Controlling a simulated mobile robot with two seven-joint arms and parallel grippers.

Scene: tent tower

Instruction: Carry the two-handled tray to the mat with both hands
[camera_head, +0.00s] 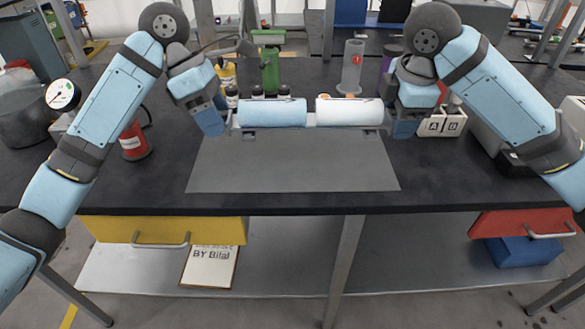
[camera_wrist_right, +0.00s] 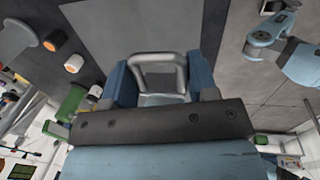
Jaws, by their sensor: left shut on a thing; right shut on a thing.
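The two-handled tray (camera_head: 311,121) shows as a thin pale edge at the back of the grey mat (camera_head: 295,172), carrying a light blue roll (camera_head: 272,113) and a white roll (camera_head: 349,112) end to end. I cannot tell how high the tray is above the mat. My left gripper (camera_head: 220,120) is shut at its left end; that handle is mostly hidden. My right gripper (camera_head: 397,122) is shut on the right handle. In the right wrist view the grey handle loop (camera_wrist_right: 158,60) lies between the blue fingers, and part of the mat (camera_wrist_right: 90,25) shows.
A green bottle (camera_head: 270,72), a yellow bottle (camera_head: 226,74) and a clear cylinder (camera_head: 352,65) stand behind the tray. A red container (camera_head: 134,142) stands left. White boxes (camera_head: 442,123) marked with letters stand right. The mat's front part is bare.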

